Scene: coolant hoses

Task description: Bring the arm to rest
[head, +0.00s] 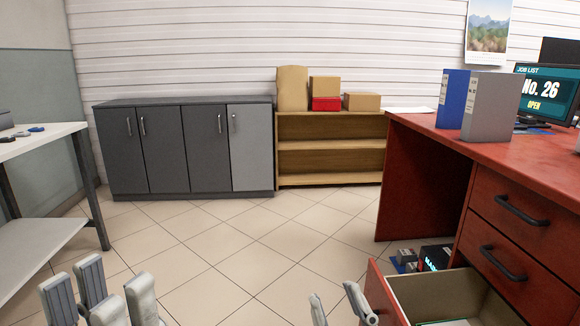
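My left gripper (104,294) shows at the bottom left edge. Its grey fingers point up and stand apart, with nothing between them. My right gripper (339,306) shows at the bottom, right of the middle. Its fingertips are also spread with a bare gap between them, close to the left side of an open drawer (388,291). I cannot tell whether it touches the drawer. The lower parts of both grippers and both arms are cut off by the picture's lower edge. No coolant hose can be made out.
A red desk (425,190) stands at the right, its bottom drawer pulled out. Binders (491,107) and a monitor (548,94) are on it. A white table (50,138) is at the left. Grey cabinets (160,150) and a wooden shelf (330,128) line the back. The middle floor is clear.

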